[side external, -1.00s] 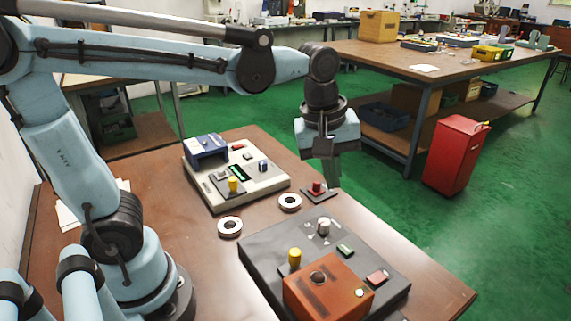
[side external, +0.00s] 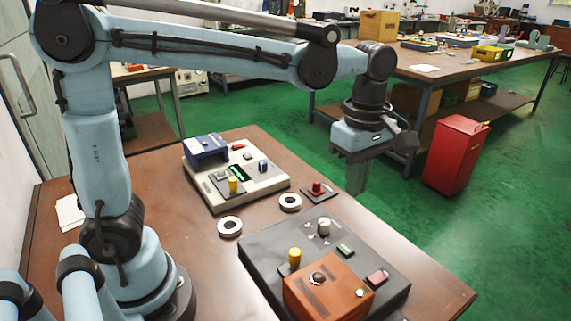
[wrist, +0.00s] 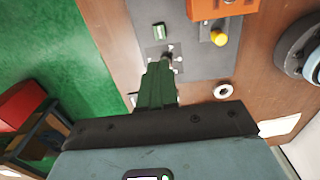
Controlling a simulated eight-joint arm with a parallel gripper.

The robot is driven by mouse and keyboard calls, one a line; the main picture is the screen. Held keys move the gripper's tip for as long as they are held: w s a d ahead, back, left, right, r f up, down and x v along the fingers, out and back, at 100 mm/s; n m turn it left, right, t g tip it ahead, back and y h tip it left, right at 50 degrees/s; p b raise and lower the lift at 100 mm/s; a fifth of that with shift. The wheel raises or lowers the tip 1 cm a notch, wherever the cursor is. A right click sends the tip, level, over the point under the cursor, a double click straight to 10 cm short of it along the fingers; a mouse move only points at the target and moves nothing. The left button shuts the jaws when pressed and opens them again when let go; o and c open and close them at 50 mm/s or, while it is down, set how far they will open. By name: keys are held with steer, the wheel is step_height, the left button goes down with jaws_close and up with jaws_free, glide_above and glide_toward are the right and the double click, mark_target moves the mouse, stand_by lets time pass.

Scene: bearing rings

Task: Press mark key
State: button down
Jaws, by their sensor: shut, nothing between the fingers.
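No key label is readable, so I cannot tell which is the mark key. My gripper (side external: 357,192) is shut and empty, pointing down, in the air near the panel's far side. In the wrist view my fingers (wrist: 160,72) overlap the panel's knob area, with the green key (wrist: 158,31) just above them; the red key is out of that view.
An orange box (side external: 328,296) stands on the panel. Two metal rings (side external: 289,203) (side external: 230,227) lie on the table. A red button on a small dark plate (side external: 318,189) and a beige device (side external: 262,187) with a blue block stand behind. A red bin (side external: 455,155) is on the floor.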

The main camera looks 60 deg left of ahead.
mark_target(346, 248)
step_height(346, 248, down, 14)
steer(key=shift+r, duration=0.15)
stand_by(0.5)
steer(key=shift+f, duration=0.85)
step_height(346, 248, up, 15)
steer(key=shift+f, duration=0.15)
stand_by(0.5)
stand_by(0.5)
